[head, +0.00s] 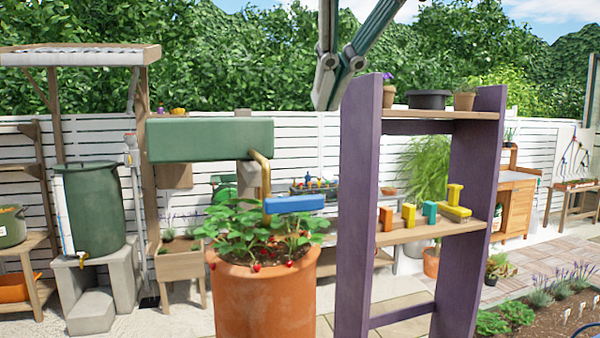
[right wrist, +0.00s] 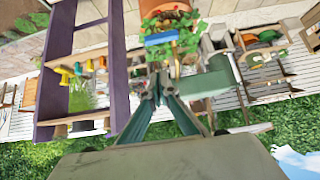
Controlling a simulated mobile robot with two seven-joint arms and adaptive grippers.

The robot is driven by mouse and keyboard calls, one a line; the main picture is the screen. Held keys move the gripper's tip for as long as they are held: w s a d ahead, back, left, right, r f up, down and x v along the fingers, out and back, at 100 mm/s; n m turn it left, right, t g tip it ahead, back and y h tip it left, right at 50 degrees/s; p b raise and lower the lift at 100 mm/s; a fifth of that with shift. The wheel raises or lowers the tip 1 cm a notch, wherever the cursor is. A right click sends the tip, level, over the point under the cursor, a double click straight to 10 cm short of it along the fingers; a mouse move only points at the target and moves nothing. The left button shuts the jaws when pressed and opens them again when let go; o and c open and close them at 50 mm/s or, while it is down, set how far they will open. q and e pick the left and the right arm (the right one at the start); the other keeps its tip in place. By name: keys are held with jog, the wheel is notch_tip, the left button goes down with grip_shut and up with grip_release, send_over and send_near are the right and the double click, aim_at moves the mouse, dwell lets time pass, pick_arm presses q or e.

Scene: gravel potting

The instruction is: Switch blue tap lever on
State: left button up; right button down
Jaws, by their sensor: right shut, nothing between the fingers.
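The blue tap lever (head: 293,204) is a flat bar in the middle of the head view, at the lower end of a bent brass pipe (head: 264,172) by the green tank (head: 205,140). It sits in front of a leafy strawberry plant. My right gripper (head: 324,104) hangs from the top, above and right of the lever, apart from it and empty. Its fingers are shut. In the right wrist view, the fingers (right wrist: 155,92) point toward the lever (right wrist: 160,39), with a clear gap. My left gripper is not in view.
A terracotta pot (head: 262,300) with the strawberry plant stands below the lever. A purple shelf (head: 361,200) with colored blocks and pots rises close on the right. A green barrel (head: 95,205) stands on grey blocks at the left.

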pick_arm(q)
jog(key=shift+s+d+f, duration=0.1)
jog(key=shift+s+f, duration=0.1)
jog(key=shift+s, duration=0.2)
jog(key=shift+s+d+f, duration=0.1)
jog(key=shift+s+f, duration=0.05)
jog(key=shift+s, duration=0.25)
pick_arm(e)
jog(key=shift+d, duration=0.1)
send_over(291, 200)
jog(key=d, duration=0.2)
notch_tip(291, 200, down, 7)
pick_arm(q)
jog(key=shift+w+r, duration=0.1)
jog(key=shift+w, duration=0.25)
pick_arm(e)
jog(key=shift+s+d+f, duration=0.1)
jog(key=shift+d+f, duration=0.1)
jog(key=shift+f, duration=1.8)
